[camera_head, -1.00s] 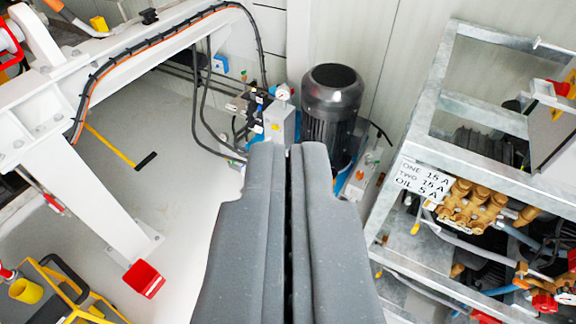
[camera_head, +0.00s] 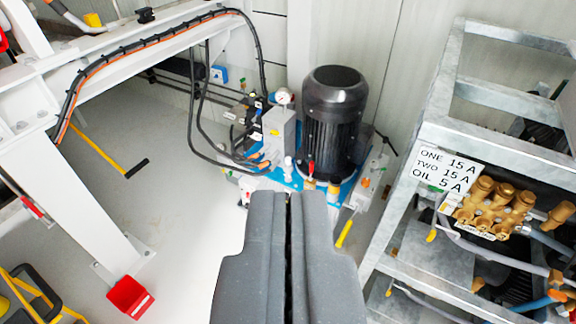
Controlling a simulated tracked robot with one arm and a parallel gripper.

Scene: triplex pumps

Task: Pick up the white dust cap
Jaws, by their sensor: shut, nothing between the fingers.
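My gripper (camera_head: 288,196) is shut and empty, its two grey fingers side by side with a thin dark gap between them. Its tips appear just below the hydraulic unit with the black motor (camera_head: 332,125) and blue base (camera_head: 346,190). A small white upright piece (camera_head: 289,164) shows on the unit just above the fingertips. It is too small to tell whether it is the white dust cap. No other thing is clearly recognisable as the cap. The fingers hide part of the floor and the unit's front edge.
A galvanised frame (camera_head: 405,210) with brass pump heads (camera_head: 492,205) and a label plate (camera_head: 443,172) stands at the right. A white steel leg (camera_head: 70,190) and a red box (camera_head: 130,297) are at the left. Open floor (camera_head: 175,215) lies between leg and unit.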

